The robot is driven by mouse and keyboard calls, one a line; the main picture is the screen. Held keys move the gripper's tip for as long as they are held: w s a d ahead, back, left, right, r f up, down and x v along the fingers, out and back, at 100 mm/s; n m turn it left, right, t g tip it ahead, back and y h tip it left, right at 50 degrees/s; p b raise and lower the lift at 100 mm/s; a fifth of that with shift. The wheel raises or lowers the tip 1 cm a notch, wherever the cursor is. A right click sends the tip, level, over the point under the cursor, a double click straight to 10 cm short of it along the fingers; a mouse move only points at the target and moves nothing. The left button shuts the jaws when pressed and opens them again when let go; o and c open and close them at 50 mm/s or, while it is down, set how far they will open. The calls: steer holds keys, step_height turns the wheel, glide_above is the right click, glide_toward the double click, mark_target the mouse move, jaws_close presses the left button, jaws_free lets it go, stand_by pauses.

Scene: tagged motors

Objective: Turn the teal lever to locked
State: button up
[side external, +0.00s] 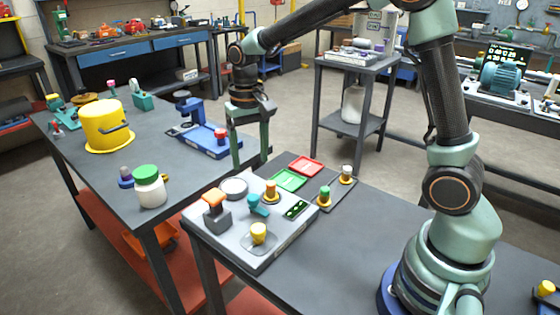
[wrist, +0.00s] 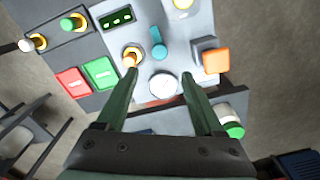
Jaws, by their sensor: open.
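The teal lever (side external: 258,205) stands on a light grey control box (side external: 222,243) at the corner of the near bench. In the wrist view the lever (wrist: 158,43) lies just beyond my fingertips, roughly midway between them, its length running nearly up and down the picture. My gripper (side external: 250,162) is open and empty above the back of the box, apart from the lever. In the wrist view my gripper (wrist: 160,76) has its fingers either side of a round white dial (wrist: 163,86). I cannot read any lock marking.
Green (side external: 288,181) and red (side external: 306,166) plates lie behind.

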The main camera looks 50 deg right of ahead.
mark_target(253, 197)
step_height(253, 197, down, 11)
steer(key=shift+r, duration=0.1)
stand_by(0.3)
jaws_close()
